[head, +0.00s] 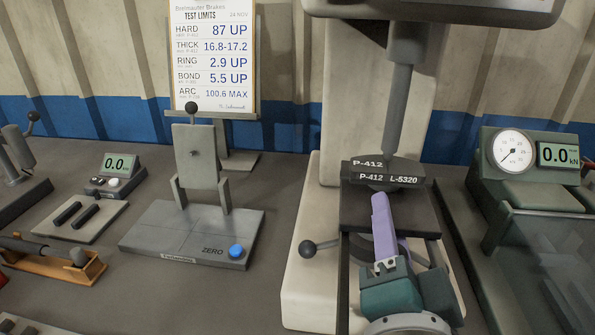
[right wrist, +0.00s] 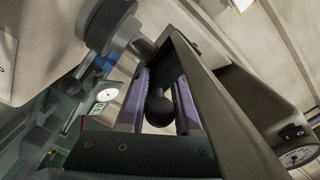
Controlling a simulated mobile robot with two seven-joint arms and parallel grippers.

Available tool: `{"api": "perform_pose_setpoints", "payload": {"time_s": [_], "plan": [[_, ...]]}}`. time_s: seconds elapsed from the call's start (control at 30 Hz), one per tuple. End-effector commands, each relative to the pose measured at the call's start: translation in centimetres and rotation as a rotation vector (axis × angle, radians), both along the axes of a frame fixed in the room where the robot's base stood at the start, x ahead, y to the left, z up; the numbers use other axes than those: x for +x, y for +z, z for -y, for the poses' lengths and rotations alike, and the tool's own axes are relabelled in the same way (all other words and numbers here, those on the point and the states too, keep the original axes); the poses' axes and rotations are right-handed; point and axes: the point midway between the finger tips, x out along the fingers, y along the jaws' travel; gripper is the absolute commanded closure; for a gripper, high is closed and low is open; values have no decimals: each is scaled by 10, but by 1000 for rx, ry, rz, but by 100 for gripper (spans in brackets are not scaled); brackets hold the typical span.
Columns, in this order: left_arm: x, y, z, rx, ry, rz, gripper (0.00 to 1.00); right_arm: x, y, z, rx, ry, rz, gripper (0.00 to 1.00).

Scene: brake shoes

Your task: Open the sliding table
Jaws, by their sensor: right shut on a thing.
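The sliding table appears to be the dark plate (head: 420,222) on rails at the base of the pale machine, under its grey spindle. My right gripper (head: 384,228), with lavender finger pads, reaches over the front of this plate. In the right wrist view a round black knob (right wrist: 158,108) sits between the two lavender pads, and the gripper is shut on it. In the head view my fingers and wrist hide this knob. How far the table is out cannot be told. My left gripper is not in view.
A lever with a black ball (head: 307,249) sticks out left of the machine base. A grey gauge stand with a blue button (head: 236,251) stands further left. A force tester with a dial (head: 513,150) stands close on the right. A limits sheet (head: 213,60) stands behind.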

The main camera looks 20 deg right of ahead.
Motion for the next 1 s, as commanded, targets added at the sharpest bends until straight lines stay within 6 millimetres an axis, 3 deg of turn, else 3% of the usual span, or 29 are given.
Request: {"api": "perform_pose_setpoints", "payload": {"time_s": [0.1, 1.0], "plan": [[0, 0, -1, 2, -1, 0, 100, 0, 0, 0, 0, -1, -1, 100], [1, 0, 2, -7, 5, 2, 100, 0, -1, 0, 0, 0, -2, 100]]}}
